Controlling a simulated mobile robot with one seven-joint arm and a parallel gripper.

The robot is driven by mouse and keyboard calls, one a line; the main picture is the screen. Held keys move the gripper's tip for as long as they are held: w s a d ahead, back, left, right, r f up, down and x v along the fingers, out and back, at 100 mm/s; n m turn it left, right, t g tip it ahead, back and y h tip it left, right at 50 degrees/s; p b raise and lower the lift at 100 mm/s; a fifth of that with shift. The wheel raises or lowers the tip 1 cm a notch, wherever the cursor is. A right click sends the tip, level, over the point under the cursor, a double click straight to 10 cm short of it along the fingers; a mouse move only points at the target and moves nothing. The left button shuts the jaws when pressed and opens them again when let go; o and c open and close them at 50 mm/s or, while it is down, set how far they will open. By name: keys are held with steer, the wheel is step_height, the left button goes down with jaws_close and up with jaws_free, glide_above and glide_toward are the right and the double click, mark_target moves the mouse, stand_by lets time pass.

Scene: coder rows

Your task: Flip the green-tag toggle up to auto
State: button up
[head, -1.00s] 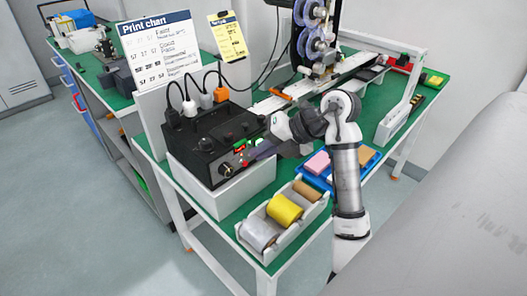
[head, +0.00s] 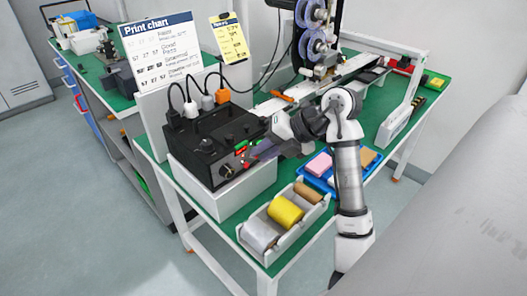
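A black control box (head: 205,148) with knobs and small coloured tags sits on a white block on the green table. A green tag (head: 241,145) shows on its right front part, with a red one (head: 245,163) below it. The toggle at the green tag is too small for me to tell its position. My gripper (head: 250,157) is at the right front of the box, close to these tags. Its dark fingers are small and partly blend with the box, so I cannot tell whether they are open or touch anything.
White and orange plugs with black cables stand on the back of the box. A white tray (head: 271,256) with yellow and grey rolls lies in front. A blue tray (head: 322,184) with pink and tan blocks lies under my arm. A print chart (head: 160,50) stands behind.

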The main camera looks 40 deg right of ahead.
steer(key=b+v, duration=0.1)
steer(key=v, duration=1.2)
steer(key=shift+r+b, duration=0.2)
steer(key=shift+b, duration=0.2)
steer(key=shift+s+d, duration=0.1)
